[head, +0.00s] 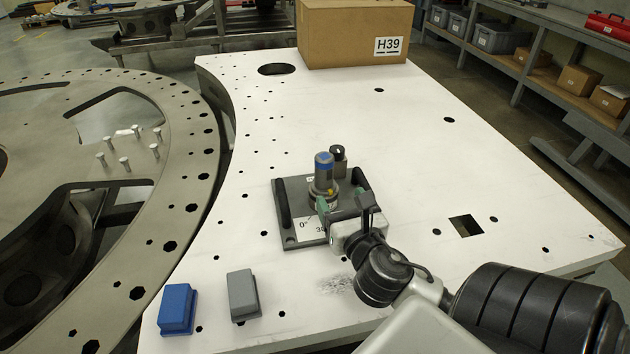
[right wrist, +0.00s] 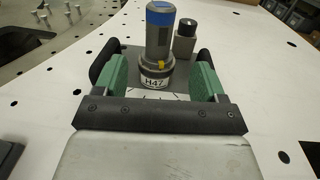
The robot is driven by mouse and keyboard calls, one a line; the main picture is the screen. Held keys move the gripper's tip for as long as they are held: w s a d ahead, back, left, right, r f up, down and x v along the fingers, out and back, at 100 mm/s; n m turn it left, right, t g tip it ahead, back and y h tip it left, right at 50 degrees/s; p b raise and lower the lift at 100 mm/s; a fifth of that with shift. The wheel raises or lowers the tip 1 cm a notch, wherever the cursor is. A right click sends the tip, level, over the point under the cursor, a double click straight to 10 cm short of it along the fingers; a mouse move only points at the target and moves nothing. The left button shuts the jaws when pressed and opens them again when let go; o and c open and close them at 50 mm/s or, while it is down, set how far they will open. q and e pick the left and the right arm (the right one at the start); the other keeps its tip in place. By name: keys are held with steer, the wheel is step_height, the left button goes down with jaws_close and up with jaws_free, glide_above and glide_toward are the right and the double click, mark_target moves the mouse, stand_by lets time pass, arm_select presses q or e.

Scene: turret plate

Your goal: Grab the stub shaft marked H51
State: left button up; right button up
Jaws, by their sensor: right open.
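A grey stub shaft (head: 324,178) with a blue band near its top and a small yellow mark stands upright on a dark square plate (head: 300,193). In the right wrist view the shaft (right wrist: 159,45) has a label at its foot that reads H47. No label reading H51 shows. My right gripper (head: 342,202) is at the near side of the shaft, with its green-padded fingers open. In the right wrist view the gripper's (right wrist: 161,66) fingers stand apart left and right of the shaft, with gaps on both sides. My left gripper is not in view.
A black-topped knob on a grey block (head: 339,162) stands close behind the shaft. Dark handles (head: 283,204) flank the plate. A blue block (head: 177,308) and a grey block (head: 242,296) lie near the front edge. A cardboard box (head: 350,32) marked H39 stands at the back. The white table's right side is mostly clear.

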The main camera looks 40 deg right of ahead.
mark_target(327, 177)
steer(key=shift+w+d+r, duration=0.1)
steer(key=shift+w, duration=0.2)
steer(key=p+x, duration=0.1)
steer(key=x, duration=0.2)
steer(key=shift+w+d+r, duration=0.1)
steer(key=shift+w+r, duration=0.1)
steer(key=shift+w, duration=0.1)
steer(key=shift+w+d+f, duration=0.1)
steer(key=shift+w+d, duration=0.1)
steer(key=shift+w, duration=0.15)
steer(key=x, duration=0.2)
steer(key=p+x, duration=0.1)
steer(key=x, duration=0.1)
steer(key=shift+w+f, duration=0.1)
steer(key=shift+f, duration=0.1)
steer(key=shift+w+d+f, duration=0.15)
steer(key=shift+w, duration=0.2)
steer(key=shift+s, duration=0.1)
steer(key=shift+c, duration=1.6)
steer(key=c, duration=1)
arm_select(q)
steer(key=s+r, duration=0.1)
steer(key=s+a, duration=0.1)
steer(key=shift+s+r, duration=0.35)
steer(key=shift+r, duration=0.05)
arm_select(e)
jaws_close()
